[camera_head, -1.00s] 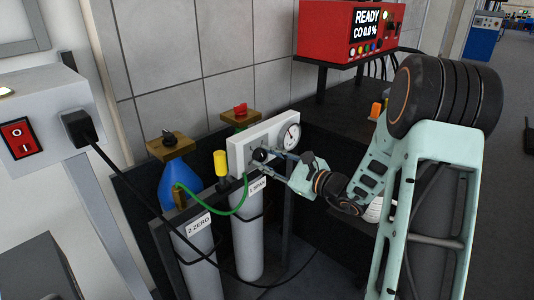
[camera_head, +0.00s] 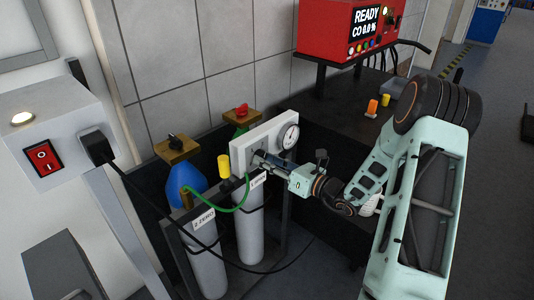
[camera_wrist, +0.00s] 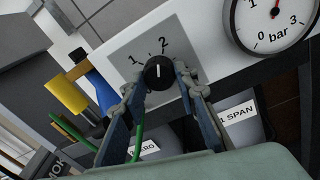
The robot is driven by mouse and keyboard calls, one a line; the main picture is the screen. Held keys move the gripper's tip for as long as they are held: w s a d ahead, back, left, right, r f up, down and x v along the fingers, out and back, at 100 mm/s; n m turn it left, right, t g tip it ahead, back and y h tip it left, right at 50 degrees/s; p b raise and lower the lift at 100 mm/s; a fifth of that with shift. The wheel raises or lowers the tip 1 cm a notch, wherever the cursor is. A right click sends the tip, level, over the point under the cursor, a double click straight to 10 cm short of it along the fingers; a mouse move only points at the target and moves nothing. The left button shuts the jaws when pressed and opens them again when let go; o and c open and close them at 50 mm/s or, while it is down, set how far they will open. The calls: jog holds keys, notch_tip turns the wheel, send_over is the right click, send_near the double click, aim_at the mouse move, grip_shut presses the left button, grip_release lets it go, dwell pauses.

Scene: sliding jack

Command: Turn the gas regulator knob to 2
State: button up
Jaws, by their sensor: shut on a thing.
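The gas regulator is a pale box (camera_head: 264,140) mounted above the cylinders. Its black knob (camera_wrist: 158,72) sits on a grey plate marked 1 and 2 in the wrist view. A light line on the knob points up, roughly toward the 2. My gripper (camera_wrist: 158,86) has one finger on each side of the knob and is shut on it. In the head view my gripper (camera_head: 258,160) reaches the box front from the right and hides the knob. A round bar gauge (camera_wrist: 272,18) is right of the knob.
A yellow-capped valve (camera_head: 223,166) and a green hose (camera_head: 240,207) are just left of the gripper. A red analyser (camera_head: 345,30) stands at the back.

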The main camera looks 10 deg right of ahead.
jog(key=shift+m+p, duration=0.8)
jog(key=shift+m, duration=0.2)
jog(key=o, duration=1.2)
jog(key=shift+c, duration=0.2)
jog(key=v, duration=1.2)
jog(key=shift+f, duration=0.15)
jog(key=shift+d, duration=0.1)
